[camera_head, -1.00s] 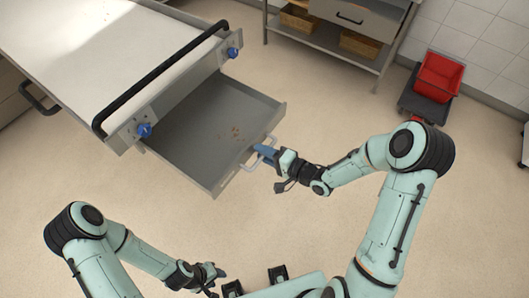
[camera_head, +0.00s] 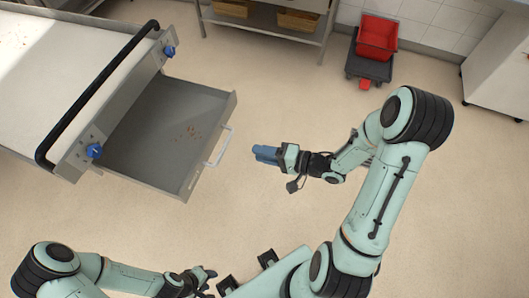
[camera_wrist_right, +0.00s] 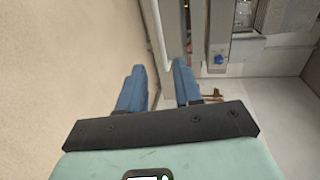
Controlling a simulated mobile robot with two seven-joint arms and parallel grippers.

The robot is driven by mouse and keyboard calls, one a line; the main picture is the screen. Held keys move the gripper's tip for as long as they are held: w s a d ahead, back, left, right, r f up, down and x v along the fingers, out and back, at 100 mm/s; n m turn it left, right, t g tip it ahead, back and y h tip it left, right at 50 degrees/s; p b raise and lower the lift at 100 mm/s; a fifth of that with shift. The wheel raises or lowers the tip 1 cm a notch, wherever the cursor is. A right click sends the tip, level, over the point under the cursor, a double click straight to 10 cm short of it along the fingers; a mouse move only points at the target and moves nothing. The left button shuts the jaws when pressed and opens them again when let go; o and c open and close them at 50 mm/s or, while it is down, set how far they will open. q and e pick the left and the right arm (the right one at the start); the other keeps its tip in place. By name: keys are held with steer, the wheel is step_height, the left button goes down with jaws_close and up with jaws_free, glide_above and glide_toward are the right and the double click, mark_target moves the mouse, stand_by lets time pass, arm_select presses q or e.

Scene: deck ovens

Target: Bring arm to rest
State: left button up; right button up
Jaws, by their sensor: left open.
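My right gripper (camera_head: 264,153) has blue fingers and is held to the right of the open drawer, with a floor gap between it and the drawer handle (camera_head: 219,147). In the right wrist view its two fingers (camera_wrist_right: 160,88) stand apart with nothing between them. The light handle bar (camera_wrist_right: 156,35) shows beyond the fingertips there. My left gripper (camera_head: 207,277) is low in the head view, open and empty, over the floor near my base.
The grey drawer (camera_head: 145,140) is pulled out of the deck oven (camera_head: 50,75), with brown crumbs (camera_head: 189,133) on its bottom. A red crate (camera_head: 376,38) sits on a dark trolley (camera_head: 368,68) at the back. A shelf table (camera_head: 270,22) stands behind. Floor between is clear.

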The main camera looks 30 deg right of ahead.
steer(key=shift+s+d, duration=0.1)
steer(key=shift+s, duration=0.1)
stand_by(0.4)
steer(key=s+a+f+n+g+h, duration=0.1)
steer(key=a+f+g+h, duration=0.15)
steer(key=f, duration=0.75)
steer(key=s+a+f+n+g+h, duration=0.1)
steer(key=s+f+g+h, duration=0.15)
steer(key=f, duration=0.75)
steer(key=s+a+f+n+g, duration=0.2)
steer(key=s+a+f+g, duration=0.1)
steer(key=s, duration=0.4)
steer(key=s+a+f+n+g+h, duration=0.1)
steer(key=s+a+f+n+g, duration=0.1)
steer(key=s+f+g, duration=0.3)
steer(key=shift+s+a+f, duration=0.2)
steer(key=shift+s+a, duration=0.3)
steer(key=shift+s, duration=0.5)
steer(key=shift+d, duration=0.15)
